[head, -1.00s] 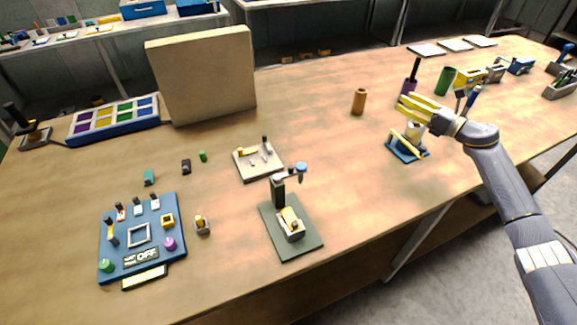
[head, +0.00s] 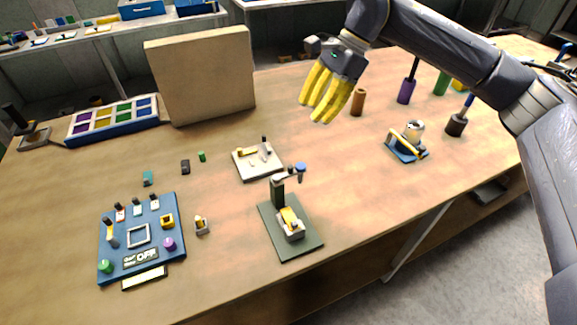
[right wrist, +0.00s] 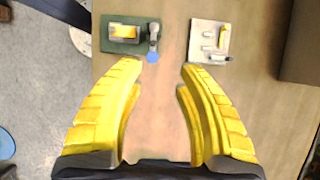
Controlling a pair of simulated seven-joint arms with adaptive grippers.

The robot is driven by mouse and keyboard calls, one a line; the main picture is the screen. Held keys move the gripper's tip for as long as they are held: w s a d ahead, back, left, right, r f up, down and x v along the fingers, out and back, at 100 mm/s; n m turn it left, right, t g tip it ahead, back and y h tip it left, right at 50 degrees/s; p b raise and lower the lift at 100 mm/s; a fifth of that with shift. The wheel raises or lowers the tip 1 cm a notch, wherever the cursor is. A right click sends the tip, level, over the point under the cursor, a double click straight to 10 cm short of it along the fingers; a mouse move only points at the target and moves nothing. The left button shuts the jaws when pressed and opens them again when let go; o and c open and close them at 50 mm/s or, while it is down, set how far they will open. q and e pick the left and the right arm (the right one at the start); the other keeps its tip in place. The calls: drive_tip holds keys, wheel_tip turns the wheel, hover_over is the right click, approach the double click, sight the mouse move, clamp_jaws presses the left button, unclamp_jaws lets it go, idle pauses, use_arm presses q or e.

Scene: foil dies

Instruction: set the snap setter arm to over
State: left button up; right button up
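The snap setter appears to be the device on a dark green base plate (head: 312,243) at the table's front middle. Its dark post (head: 278,192) carries a thin arm ending in a blue knob (head: 300,168). The arm points right and away from the grey-and-yellow block (head: 291,224) on the same plate. In the right wrist view the blue knob (right wrist: 152,57) sticks out past the plate's edge, beside the block (right wrist: 124,32). My right gripper (head: 314,108) is open and empty, raised above the table beyond the setter. In the right wrist view its fingertips (right wrist: 160,70) are spread below the knob. My left gripper is not in view.
A white plate with small parts (head: 245,170) stands just behind the setter. A blue panel (head: 128,262) lies left. A tall beige board (head: 200,78) stands behind. A blue-based device (head: 398,147) and a brown cylinder (head: 358,103) are right. Table between setter and blue-based device is clear.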

approach(291, 166)
drive_tip(key=shift+h, duration=0.4)
drive_tip(key=x, duration=1)
drive_tip(key=shift+a, duration=0.35)
drive_tip(key=shift+c, duration=0.4)
drive_tip(key=shift+r, duration=0.1)
clamp_jaws()
